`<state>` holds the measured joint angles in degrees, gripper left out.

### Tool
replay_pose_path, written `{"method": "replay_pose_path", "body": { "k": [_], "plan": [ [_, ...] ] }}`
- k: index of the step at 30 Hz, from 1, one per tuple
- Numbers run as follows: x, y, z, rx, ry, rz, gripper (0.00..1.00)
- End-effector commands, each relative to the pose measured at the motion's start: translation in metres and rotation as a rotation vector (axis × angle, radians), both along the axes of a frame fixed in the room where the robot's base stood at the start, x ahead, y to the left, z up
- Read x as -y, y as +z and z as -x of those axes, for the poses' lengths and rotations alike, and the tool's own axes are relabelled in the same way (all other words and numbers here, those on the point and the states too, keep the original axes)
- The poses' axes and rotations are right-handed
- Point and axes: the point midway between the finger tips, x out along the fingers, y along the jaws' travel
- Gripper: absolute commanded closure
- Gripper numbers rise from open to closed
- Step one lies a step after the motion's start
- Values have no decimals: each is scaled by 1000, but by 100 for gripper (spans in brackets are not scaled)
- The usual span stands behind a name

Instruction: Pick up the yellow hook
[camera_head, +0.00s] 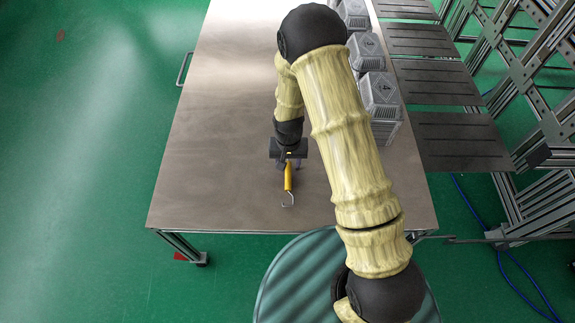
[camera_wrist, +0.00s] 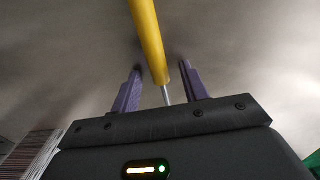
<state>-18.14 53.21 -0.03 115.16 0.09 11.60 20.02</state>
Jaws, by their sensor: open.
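The yellow hook (camera_head: 289,178) lies on the metal table (camera_head: 220,150) near its front part, with a thin bent metal end pointing toward the front edge. My gripper (camera_head: 288,162) is over the far part of the hook. In the wrist view the yellow handle of the hook (camera_wrist: 149,42) runs down from the top edge, and its thin metal shaft shows below it. The two purple fingers of my gripper (camera_wrist: 160,72) are open, one on each side of the hook, with gaps between them and it. My arm hides part of the table.
Several grey foil-tray stacks (camera_head: 381,92) stand along the table's right edge. Dark panels (camera_head: 455,140) and metal frames (camera_head: 540,90) are beyond that edge. The table left of my gripper is clear. A round green striped surface (camera_head: 300,285) is at the front.

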Motion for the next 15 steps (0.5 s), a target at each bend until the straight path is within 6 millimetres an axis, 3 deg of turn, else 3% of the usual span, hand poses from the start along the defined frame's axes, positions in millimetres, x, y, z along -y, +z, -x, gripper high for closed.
{"method": "replay_pose_path", "body": {
  "k": [10,15],
  "plan": [
    [0,0,0,0,0,0,55],
    [0,0,0,0,0,0,89]
  ]
}}
